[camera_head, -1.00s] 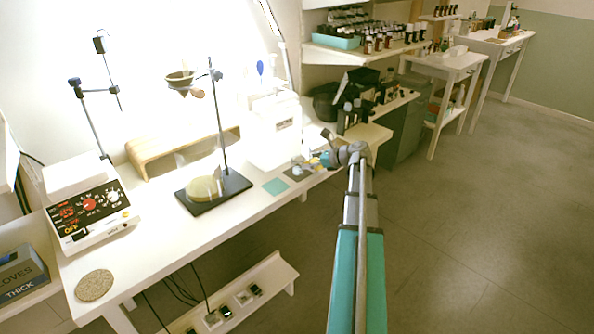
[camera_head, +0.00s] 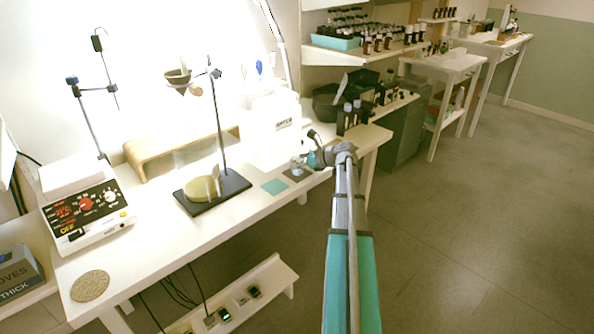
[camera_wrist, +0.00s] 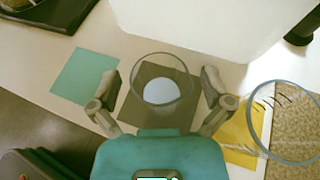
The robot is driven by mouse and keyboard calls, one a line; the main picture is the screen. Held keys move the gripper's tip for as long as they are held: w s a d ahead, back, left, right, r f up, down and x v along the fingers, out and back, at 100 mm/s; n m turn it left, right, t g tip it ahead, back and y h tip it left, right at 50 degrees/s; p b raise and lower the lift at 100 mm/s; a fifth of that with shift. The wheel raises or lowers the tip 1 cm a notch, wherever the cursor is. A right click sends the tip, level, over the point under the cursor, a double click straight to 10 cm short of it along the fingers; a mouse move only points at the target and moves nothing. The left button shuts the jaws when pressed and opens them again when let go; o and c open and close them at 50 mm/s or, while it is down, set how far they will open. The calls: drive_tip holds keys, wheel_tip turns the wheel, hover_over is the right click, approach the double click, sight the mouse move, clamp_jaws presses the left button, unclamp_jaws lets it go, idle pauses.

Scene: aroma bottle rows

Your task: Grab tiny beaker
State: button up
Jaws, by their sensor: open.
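A small clear glass beaker (camera_wrist: 163,77) with a round rim and a whitish round base stands on a dark square mat (camera_wrist: 140,107) in the wrist view. My gripper (camera_wrist: 160,84) is open, with one finger on each side of this beaker and visible gaps between. A second glass beaker (camera_wrist: 287,122) with dark graduation marks stands to the right, outside the right finger, cut off by the frame. In the head view my gripper (camera_head: 316,155) is at the right end of the bench, and small glassware (camera_head: 297,162) shows beside it, too small to tell apart.
A teal square mat (camera_wrist: 85,77) lies left of the dark one; a yellow mat (camera_wrist: 240,130) lies right. A white box-like device (camera_head: 272,135) stands close behind. A stand with a dark base (camera_head: 235,186) is farther left on the bench. Open floor lies to the right.

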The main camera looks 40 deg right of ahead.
idle(0.5)
drive_tip(key=c, duration=1.2)
drive_tip(key=shift+r, duration=0.2)
wheel_tip(320, 180, up, 3)
drive_tip(key=p, duration=0.3)
drive_tip(key=shift+f, duration=0.1)
drive_tip(key=shift+w+a+r+p+v, duration=0.2)
drive_tip(key=shift+r+p+v, duration=0.4)
drive_tip(key=shift+p+v, duration=1.65)
drive_tip(key=shift+w+a+r+p+v, duration=0.15)
drive_tip(key=shift+r+p+v, duration=0.7)
drive_tip(key=shift+v, duration=2.5)
drive_tip(key=shift+w+a+r+p+v, duration=0.1)
drive_tip(key=shift+w+r+p+v, duration=0.2)
drive_tip(key=shift+p+v, duration=2.1)
drive_tip(key=shift+s+d+r+b, duration=0.15)
drive_tip(key=shift+s+d+b, duration=0.05)
drive_tip(key=shift+s+b, duration=0.2)
